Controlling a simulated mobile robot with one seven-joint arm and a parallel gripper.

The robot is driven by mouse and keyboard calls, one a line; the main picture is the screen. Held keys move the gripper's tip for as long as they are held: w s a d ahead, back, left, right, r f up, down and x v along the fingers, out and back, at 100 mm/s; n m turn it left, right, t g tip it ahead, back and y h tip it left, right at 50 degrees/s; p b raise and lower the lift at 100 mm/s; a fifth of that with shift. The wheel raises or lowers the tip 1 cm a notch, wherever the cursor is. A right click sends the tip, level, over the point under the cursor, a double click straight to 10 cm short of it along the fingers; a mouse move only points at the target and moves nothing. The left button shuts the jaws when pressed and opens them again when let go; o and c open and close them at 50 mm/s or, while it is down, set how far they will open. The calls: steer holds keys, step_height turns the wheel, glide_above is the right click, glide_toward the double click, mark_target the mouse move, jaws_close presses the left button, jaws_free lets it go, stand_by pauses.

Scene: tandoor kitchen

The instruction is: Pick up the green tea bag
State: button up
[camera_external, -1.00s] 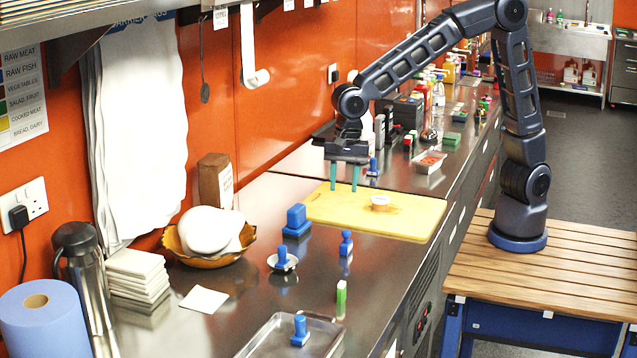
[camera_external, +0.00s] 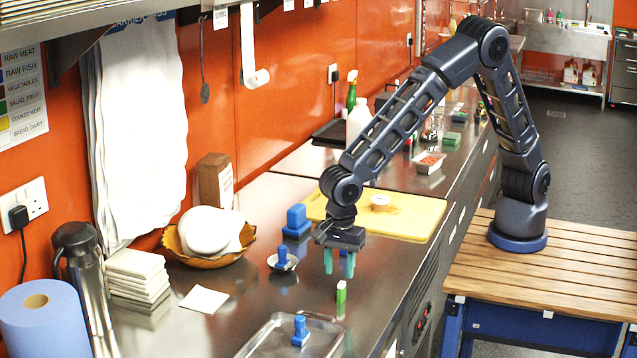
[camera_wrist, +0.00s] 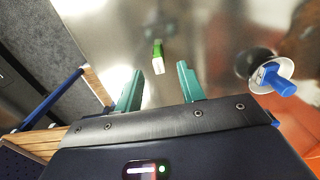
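My gripper (camera_external: 339,270) has two teal fingers, apart and empty, above the counter and a little behind the block. In the wrist view my gripper (camera_wrist: 160,85) is also open with nothing between the fingers.
A blue-knobbed item in a white dish (camera_external: 283,262) stands left of my gripper. A metal tray (camera_external: 262,342) holding another blue item (camera_external: 300,330) is in front. A yellow board (camera_external: 420,215) lies behind. Counter around the block is clear.

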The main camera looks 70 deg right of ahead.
mark_target(341, 284)
steer(key=f, duration=0.7)
steer(key=shift+s+d+f, duration=0.1)
steer(key=shift+s, duration=0.1)
jaws_close()
